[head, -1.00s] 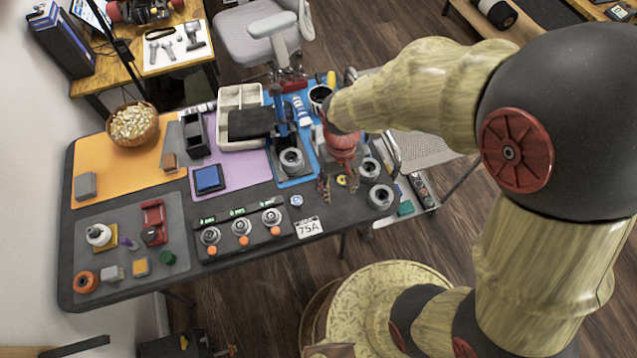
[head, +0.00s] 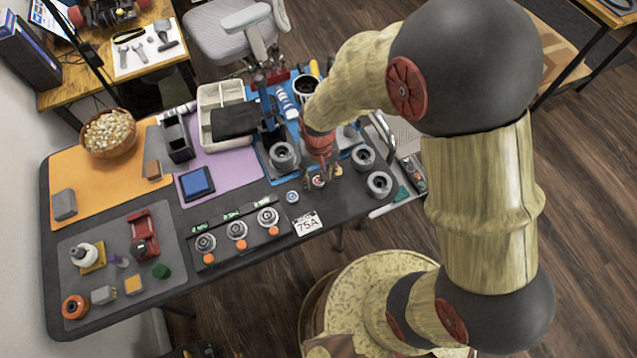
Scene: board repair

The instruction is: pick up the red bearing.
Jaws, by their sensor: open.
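My gripper (head: 319,184) points down over the right part of the dark workbench, with its fingers apart. A small round bearing with a reddish face (head: 318,181) shows between or just below the fingertips. The fingers partly hide it, and I cannot tell whether they touch it. A similar small bearing with a bluish face (head: 292,197) lies to the left of the gripper, apart from it.
Grey cylindrical rings (head: 379,183) stand right of the gripper, and another (head: 283,155) stands to its left on the blue mat. A panel with knobs (head: 237,232) and a "75A" label (head: 307,223) lie nearer the front edge. A wicker bowl (head: 108,133) stands at far left.

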